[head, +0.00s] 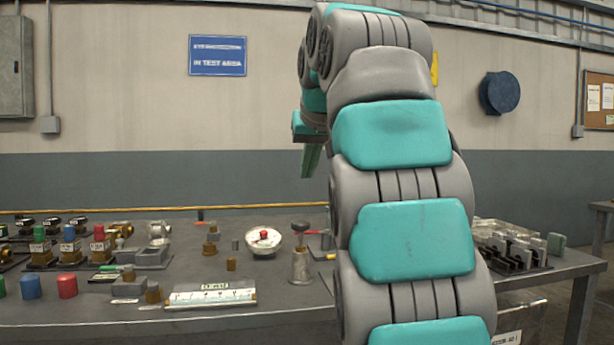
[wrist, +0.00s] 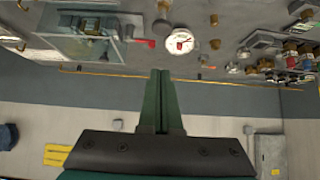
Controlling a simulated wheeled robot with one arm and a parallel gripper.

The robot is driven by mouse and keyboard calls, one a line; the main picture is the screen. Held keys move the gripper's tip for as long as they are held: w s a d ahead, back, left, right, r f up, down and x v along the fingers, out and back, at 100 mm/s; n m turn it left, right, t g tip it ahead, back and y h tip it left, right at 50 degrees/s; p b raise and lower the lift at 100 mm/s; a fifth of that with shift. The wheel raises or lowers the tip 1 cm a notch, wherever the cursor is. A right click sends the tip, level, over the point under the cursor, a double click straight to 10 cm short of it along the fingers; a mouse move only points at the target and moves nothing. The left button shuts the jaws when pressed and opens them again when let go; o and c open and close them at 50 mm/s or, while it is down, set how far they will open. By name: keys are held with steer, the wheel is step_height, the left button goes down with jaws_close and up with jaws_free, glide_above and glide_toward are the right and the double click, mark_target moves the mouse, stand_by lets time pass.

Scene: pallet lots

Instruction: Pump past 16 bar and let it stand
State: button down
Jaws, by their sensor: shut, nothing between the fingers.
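A round white dial gauge (head: 264,240) with a red mark stands mid-bench; it also shows in the wrist view (wrist: 180,41), where the picture is upside down. Its reading is too small to tell. A grey upright post with a dark round top (head: 300,265), perhaps the pump, stands just right of the gauge. A red-handled part (head: 313,232) lies behind it, also seen in the wrist view (wrist: 146,42). My gripper (head: 311,160) is raised above and behind the bench, apart from everything. In the wrist view its green fingers (wrist: 161,100) are together and empty.
Several valves with coloured caps (head: 70,244) crowd the bench's left. A white labelled strip (head: 210,296) lies at the front. A rack of grey blocks (head: 512,250) stands at the right. A yellow pipe (head: 180,208) runs along the wall. My arm hides part of the bench.

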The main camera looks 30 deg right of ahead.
glide_above(302, 228)
step_height(302, 228, down, 6)
steer(key=shift+d+f, duration=0.1)
steer(key=shift+d, duration=0.05)
steer(key=shift+f, duration=1.7)
steer(key=shift+f+b, duration=1)
steer(key=shift+f, duration=0.9)
